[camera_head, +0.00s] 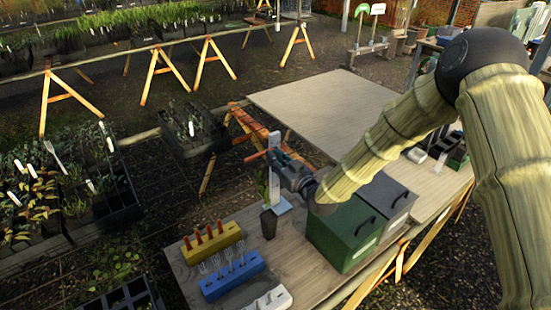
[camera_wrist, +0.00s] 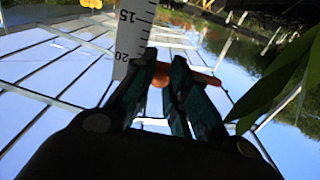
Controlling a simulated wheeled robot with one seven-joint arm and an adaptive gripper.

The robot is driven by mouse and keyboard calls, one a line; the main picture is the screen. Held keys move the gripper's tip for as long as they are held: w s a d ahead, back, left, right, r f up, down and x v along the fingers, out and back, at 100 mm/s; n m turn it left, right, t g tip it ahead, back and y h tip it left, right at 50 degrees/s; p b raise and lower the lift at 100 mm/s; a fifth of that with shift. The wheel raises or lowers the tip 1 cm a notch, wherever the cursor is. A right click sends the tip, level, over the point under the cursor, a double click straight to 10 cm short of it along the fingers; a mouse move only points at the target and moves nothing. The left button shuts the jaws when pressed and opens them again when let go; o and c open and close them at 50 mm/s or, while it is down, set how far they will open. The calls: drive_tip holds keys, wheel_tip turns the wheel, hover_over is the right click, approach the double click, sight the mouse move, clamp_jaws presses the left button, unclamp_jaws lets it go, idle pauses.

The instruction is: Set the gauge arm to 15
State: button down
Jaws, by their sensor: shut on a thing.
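The gauge is a pale upright post (camera_head: 274,141) on a flat light base (camera_head: 281,207), standing near the back edge of the wooden table in the head view. Its orange-red gauge arm (camera_head: 255,156) sticks out to the left of the post. In the wrist view the white scale (camera_wrist: 135,35) shows 15 and 20, with 20 nearer my fingers. My gripper (camera_head: 284,165) is shut on the gauge arm, whose rounded orange end (camera_wrist: 158,79) shows between the fingertips (camera_wrist: 165,80), close to the 20 end. The exact reading is hard to tell.
A dark pot (camera_head: 268,224) stands in front of the gauge. Green (camera_head: 342,235) and grey (camera_head: 388,201) boxes stand right, beneath my arm. A yellow block (camera_head: 213,242) and blue block (camera_head: 232,275) holding tools sit left. Leaves (camera_wrist: 285,85) hang close to my gripper's right.

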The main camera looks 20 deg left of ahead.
wheel_tip(320, 180, down, 4)
drive_tip(key=shift+r+b, duration=0.1)
drive_tip(key=shift+b, duration=1.1)
drive_tip(key=c, duration=1.3)
unclamp_jaws()
drive_tip(key=shift+d, duration=0.1)
drive_tip(key=v, duration=1.2)
drive_tip(key=shift+s, duration=0.1)
